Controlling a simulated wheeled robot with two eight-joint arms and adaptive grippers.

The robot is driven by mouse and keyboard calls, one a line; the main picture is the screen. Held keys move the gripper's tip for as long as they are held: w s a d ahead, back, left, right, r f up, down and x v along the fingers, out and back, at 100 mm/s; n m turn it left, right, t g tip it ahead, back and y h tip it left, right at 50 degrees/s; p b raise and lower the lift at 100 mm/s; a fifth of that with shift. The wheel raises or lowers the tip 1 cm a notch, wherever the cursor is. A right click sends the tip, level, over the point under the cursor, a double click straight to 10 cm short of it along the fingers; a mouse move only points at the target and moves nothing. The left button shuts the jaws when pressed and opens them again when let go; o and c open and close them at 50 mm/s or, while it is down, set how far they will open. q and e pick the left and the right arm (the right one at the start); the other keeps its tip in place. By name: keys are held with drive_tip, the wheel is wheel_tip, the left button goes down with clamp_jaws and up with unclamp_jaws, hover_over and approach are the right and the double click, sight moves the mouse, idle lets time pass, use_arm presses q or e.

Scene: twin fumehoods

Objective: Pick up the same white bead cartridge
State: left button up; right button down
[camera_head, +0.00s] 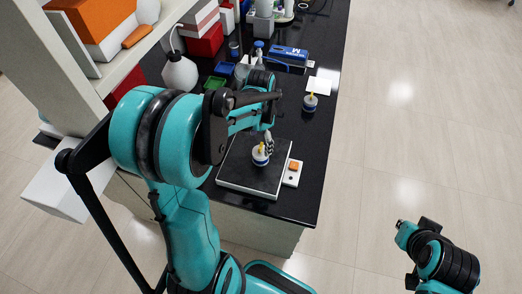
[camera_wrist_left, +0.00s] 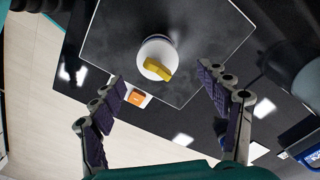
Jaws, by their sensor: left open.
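A white bead cartridge (camera_head: 260,156) with a yellow top stands upright on a flat dark plate (camera_head: 238,172) at the front of the black bench. It also shows in the left wrist view (camera_wrist_left: 155,50), its yellow top facing the camera. My left gripper (camera_head: 268,141) is right by the cartridge in the head view. In the left wrist view the left gripper (camera_wrist_left: 161,78) is open, its dark-padded fingers spread wide to either side with the cartridge between and beyond the tips. Nothing is held. Part of my right arm shows at lower right of the head view, but its fingers do not.
An orange-marked white panel (camera_head: 293,173) adjoins the plate. A white wash bottle (camera_head: 180,73), green tray (camera_head: 214,83) and blue box (camera_head: 289,54) are farther back.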

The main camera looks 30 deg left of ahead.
sight(261, 154)
use_arm(q)
wheel_tip(261, 154, down, 8)
drive_tip(key=shift+s+f+b, duration=0.1)
drive_tip(key=shift+b, duration=0.85)
drive_tip(key=c, duration=1.5)
